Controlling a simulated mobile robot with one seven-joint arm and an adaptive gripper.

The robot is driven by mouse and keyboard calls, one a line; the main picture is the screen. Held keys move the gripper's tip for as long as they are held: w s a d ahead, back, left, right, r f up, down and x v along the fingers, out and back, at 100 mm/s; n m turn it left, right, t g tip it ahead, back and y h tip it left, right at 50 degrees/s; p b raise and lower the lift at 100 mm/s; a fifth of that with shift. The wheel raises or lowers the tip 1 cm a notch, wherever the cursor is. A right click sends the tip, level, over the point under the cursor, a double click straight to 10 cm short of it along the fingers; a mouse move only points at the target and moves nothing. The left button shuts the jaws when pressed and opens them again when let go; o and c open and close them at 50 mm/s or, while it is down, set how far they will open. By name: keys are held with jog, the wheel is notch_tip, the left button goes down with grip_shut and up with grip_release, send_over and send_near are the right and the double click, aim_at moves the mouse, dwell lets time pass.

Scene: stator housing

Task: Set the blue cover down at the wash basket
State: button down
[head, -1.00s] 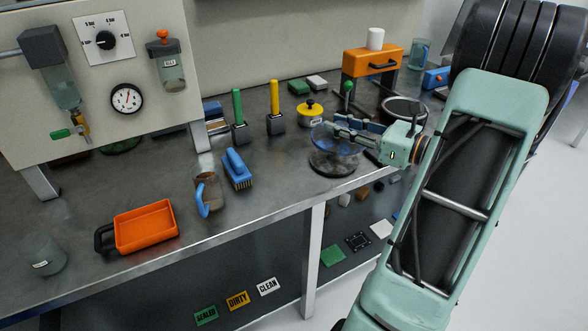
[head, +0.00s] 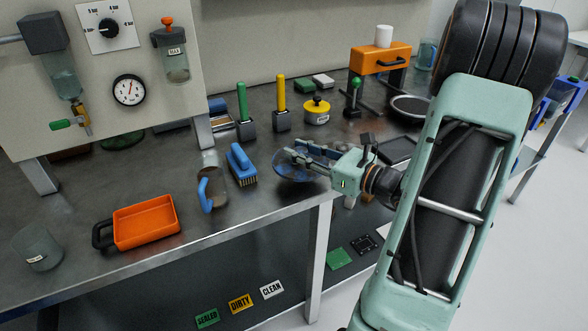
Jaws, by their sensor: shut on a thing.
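The blue cover (head: 292,174) shows as a round, see-through blue dish near the front edge of the bench. My gripper (head: 293,150) reaches in from the right and is shut on its rim; the fingers hide part of it. Whether the cover touches the bench top is hard to tell. I cannot tell for sure which thing is the wash basket. A round dark-rimmed vessel (head: 410,107) stands at the back right, apart from the cover and partly behind my arm.
A blue brush (head: 241,163) and a blue-handled jug (head: 211,188) stand just left of the cover. Behind are a yellow-and-black pot (head: 317,110) and upright green (head: 242,103) and yellow (head: 281,93) handles. An orange tray (head: 146,223) lies further left. A dark square pad (head: 397,150) lies right.

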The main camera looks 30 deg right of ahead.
aim_at(293, 164)
jog(key=f, duration=0.1)
jog(key=a+f, duration=0.1)
jog(key=f+b, duration=0.1)
jog(key=f, duration=0.1)
jog(key=shift+w+a, duration=0.25)
jog(key=shift+w, duration=0.05)
jog(key=shift+f, duration=0.35)
jog(key=shift+f, duration=0.2)
jog(key=c, duration=1.6)
grip_release()
jog(key=shift+r, duration=0.15)
